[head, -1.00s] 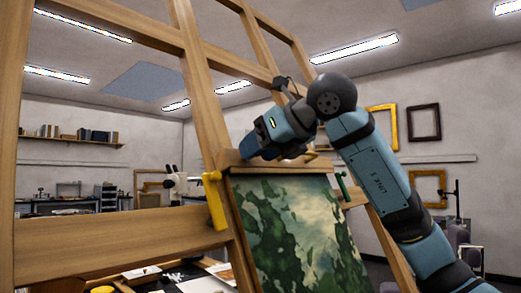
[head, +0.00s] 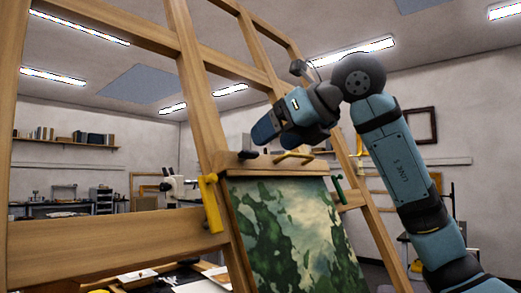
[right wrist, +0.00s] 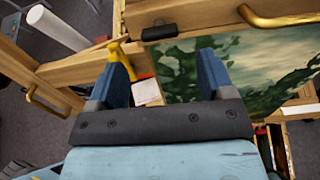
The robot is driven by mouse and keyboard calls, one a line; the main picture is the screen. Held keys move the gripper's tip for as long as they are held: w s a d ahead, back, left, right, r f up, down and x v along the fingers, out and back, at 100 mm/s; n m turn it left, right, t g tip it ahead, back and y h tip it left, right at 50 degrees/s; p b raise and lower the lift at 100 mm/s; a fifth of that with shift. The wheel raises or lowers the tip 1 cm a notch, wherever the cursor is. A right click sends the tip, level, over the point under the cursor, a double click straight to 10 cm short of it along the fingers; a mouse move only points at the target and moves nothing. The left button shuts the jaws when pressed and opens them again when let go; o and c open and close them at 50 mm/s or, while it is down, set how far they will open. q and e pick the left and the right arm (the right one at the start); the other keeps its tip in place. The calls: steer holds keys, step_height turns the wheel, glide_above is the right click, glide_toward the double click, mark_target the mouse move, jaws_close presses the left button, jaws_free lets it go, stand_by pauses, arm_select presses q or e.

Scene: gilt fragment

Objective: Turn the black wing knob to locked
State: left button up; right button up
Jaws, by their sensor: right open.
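The black wing knob (head: 247,155) sits at the left end of the wooden top bar (head: 285,163) above a green landscape painting. It also shows as a small dark bar in the right wrist view (right wrist: 159,32), lying about along the wooden bar. My right gripper (head: 268,135) is above and to the right of the knob, apart from it. In the right wrist view its two blue fingers (right wrist: 165,62) are spread with nothing between them, and the knob lies beyond their tips. I see no lock marking. My left gripper is out of view.
A brass handle (head: 294,158) stands on the same bar, right of the knob. A yellow clamp (head: 210,203) and a green clamp (head: 339,188) flank the painting (head: 290,230). Tall easel posts (head: 190,85) rise close to the left.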

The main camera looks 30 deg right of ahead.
steer(key=v, duration=0.8)
steer(key=shift+s, duration=0.15)
